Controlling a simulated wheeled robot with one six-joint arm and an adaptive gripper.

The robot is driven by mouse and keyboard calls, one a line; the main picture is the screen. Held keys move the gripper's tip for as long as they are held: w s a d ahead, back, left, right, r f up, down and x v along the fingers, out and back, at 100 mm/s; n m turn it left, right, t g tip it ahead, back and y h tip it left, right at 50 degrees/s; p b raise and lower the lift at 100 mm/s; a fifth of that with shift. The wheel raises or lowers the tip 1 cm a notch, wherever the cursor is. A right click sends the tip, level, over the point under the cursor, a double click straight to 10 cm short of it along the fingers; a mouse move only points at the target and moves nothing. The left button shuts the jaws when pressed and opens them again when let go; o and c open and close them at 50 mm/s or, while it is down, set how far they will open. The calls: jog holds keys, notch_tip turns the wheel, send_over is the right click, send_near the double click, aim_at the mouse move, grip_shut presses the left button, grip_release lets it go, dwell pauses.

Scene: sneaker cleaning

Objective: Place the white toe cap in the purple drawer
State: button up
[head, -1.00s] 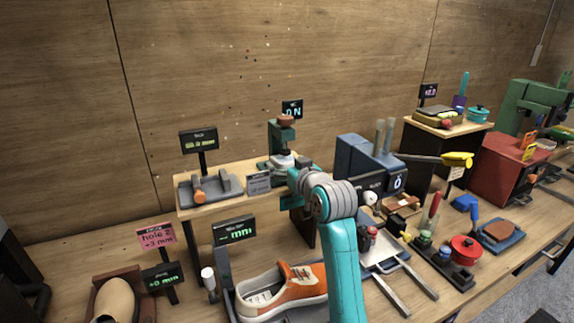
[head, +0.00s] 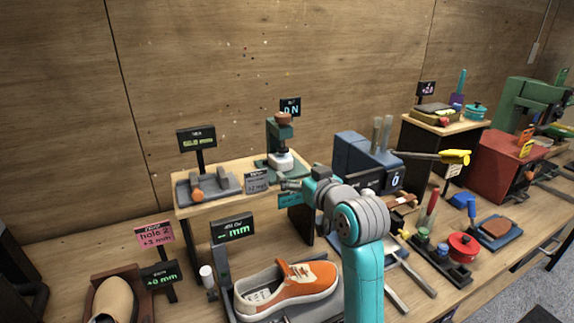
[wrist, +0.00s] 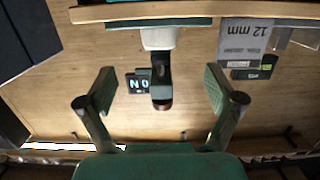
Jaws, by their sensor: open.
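A white piece (head: 281,160), which I take to be the white toe cap, sits in the small dark green press (head: 279,135) on the raised wooden shelf. It also shows in the wrist view (wrist: 160,38), at the top middle between my fingers. My gripper (head: 287,184) is at the front of the shelf, just short of the press. In the wrist view my gripper (wrist: 160,100) has its two fingers wide apart with nothing between their tips. I cannot make out a purple drawer in either view.
A grey tray with an orange-ended tool (head: 207,187) and a 12 mm sign (head: 257,184) stand left of the press. A dark blue unit (head: 357,158) stands right. An orange sneaker (head: 290,283) lies below the shelf. A red unit (head: 500,160) is farther right.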

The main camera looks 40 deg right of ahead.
aim_at(287, 163)
jog(key=shift+x, duration=4.75)
jog(key=shift+f, duration=0.1)
jog(key=c, duration=1.4)
